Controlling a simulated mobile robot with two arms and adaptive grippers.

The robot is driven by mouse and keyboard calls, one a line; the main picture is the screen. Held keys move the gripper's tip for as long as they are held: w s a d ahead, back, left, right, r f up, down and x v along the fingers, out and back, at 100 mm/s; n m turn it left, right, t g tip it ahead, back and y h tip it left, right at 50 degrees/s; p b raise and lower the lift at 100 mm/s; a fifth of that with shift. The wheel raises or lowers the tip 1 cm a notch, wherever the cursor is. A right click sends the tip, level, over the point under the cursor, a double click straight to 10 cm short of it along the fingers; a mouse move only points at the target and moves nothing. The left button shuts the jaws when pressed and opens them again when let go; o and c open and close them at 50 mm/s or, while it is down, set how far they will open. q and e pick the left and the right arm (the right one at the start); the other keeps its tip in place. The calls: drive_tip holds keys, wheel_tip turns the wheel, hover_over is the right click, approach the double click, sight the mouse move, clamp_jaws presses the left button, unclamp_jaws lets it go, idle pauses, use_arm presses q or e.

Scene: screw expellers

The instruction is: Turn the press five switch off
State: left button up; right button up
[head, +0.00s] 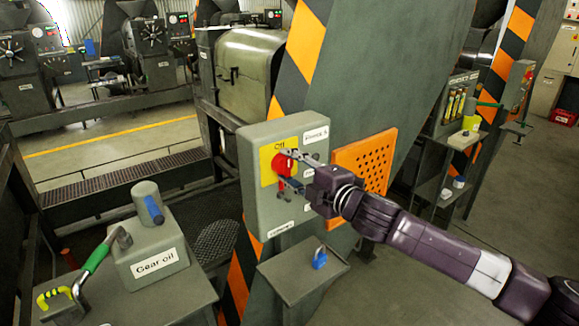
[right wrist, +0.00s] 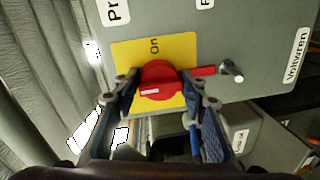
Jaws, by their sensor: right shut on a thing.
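The press five switch is a red rotary knob (head: 281,164) on a yellow plate (head: 266,171), on the front of a grey box (head: 261,218) labelled "Press 5". In the right wrist view the knob (right wrist: 158,80) has a white mark at its left and a red tab pointing right. The word "On" shows above it on the yellow plate (right wrist: 181,47). My right gripper (head: 290,170) is at the box front, its fingers on either side of the knob, shut on it. In the right wrist view its fingers (right wrist: 167,90) partly cover the knob. My left gripper is not in view.
The box hangs on a striped post beside an orange perforated panel (head: 364,165). Below is a small shelf (head: 292,282) with a blue padlock (head: 320,257). At left a table holds a grey "Gear oil" container (head: 134,268) and a green-handled tool (head: 97,257).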

drive_tip(key=shift+r, duration=0.3)
drive_tip(key=o, duration=1)
drive_tip(key=shift+c, duration=0.2)
drive_tip(key=shift+o, duration=0.7)
drive_tip(key=shift+f, duration=0.2)
drive_tip(key=v, duration=1.2)
